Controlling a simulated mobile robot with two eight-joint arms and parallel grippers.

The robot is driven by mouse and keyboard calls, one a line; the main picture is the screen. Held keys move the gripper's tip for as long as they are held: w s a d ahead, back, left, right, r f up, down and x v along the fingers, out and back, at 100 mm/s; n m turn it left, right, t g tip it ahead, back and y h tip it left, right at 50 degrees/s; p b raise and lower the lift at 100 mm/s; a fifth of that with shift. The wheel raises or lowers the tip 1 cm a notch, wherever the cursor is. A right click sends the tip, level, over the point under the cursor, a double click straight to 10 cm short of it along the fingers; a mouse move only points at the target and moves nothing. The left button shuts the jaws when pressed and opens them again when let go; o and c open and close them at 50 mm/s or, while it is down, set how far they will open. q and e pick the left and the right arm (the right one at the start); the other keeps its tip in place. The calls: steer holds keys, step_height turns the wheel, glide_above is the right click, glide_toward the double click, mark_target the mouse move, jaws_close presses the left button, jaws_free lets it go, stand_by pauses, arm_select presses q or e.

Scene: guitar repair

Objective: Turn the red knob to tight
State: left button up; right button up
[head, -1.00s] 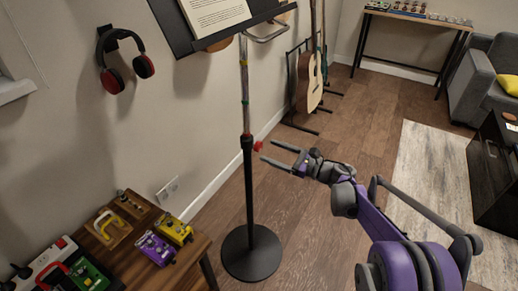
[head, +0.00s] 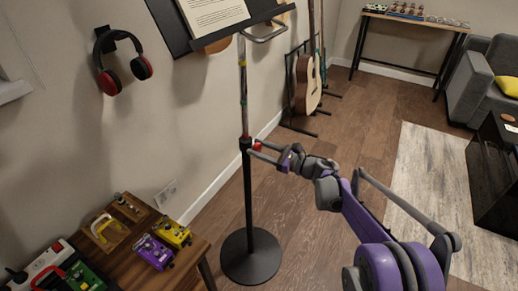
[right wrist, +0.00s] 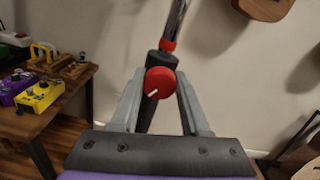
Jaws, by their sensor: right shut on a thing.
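The red knob (head: 257,145) sits on the black and silver pole of the music stand (head: 247,190). In the right wrist view the knob (right wrist: 160,82) is a round red cap with a white mark that points to the lower left. My right gripper (head: 256,149) is at the knob, and its two fingers (right wrist: 158,90) lie on either side of it, shut on it. The far side of the knob is hidden. My left gripper is not in view.
A wooden side table (head: 190,259) with several pedals stands at the lower left. Headphones (head: 140,68) hang on the wall. A guitar (head: 307,82) stands behind the music stand. The wood floor to the right is clear up to a pale rug (head: 425,170).

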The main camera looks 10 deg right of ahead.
jaws_close()
steer(key=shift+m+p, duration=0.5)
steer(key=shift+m, duration=0.9)
steer(key=o, duration=1)
jaws_free()
steer(key=shift+c, duration=0.2)
steer(key=p+v, duration=0.2)
steer(key=v, duration=0.8)
steer(key=shift+s+d, duration=0.2)
steer(key=shift+d, duration=0.15)
